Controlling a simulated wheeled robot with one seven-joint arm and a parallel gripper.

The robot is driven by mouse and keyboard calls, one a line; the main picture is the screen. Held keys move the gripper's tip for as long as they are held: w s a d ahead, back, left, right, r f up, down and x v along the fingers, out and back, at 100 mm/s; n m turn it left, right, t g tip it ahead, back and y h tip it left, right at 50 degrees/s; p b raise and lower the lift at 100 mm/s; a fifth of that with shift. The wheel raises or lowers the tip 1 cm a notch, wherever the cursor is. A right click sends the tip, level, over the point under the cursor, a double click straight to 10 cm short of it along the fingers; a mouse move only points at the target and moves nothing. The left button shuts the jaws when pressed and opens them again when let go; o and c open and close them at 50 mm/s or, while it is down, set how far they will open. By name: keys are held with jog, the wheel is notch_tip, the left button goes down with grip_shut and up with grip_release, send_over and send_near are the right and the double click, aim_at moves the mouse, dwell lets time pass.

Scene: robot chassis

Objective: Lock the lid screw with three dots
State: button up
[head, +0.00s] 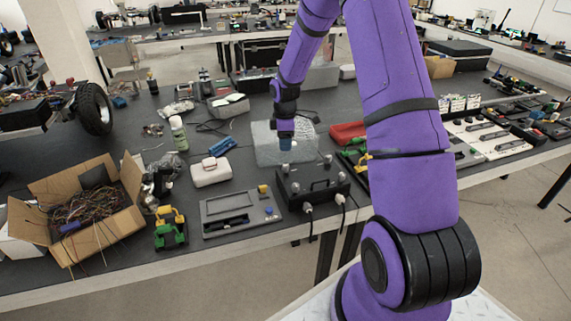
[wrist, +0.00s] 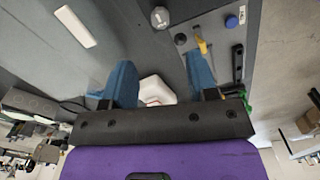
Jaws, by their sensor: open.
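A black box (head: 312,184) with several small silver knobs on its top stands near the table's front edge in the head view. These knobs may be the lid screws, but they are too small to show any dots. In the wrist view a grey knob (wrist: 160,17) shows at the top; I cannot tell whether it bears dots. My gripper (head: 287,144) points down behind the black box, in front of a pale grey slab. Its two blue fingers stand wide apart in the wrist view (wrist: 162,80), with nothing held between them.
A grey panel (head: 222,206) with a yellow and a blue knob lies left of the black box. A white case (head: 209,173), a green toy (head: 170,236) and a cardboard box (head: 110,232) of wires stand further left. A red case (head: 347,133) lies to the right.

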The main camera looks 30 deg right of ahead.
aim_at(285, 165)
notch_tip(285, 165, down, 10)
jog(key=shift+f, duration=0.1)
dwell(0.4)
jog(key=c, duration=0.9)
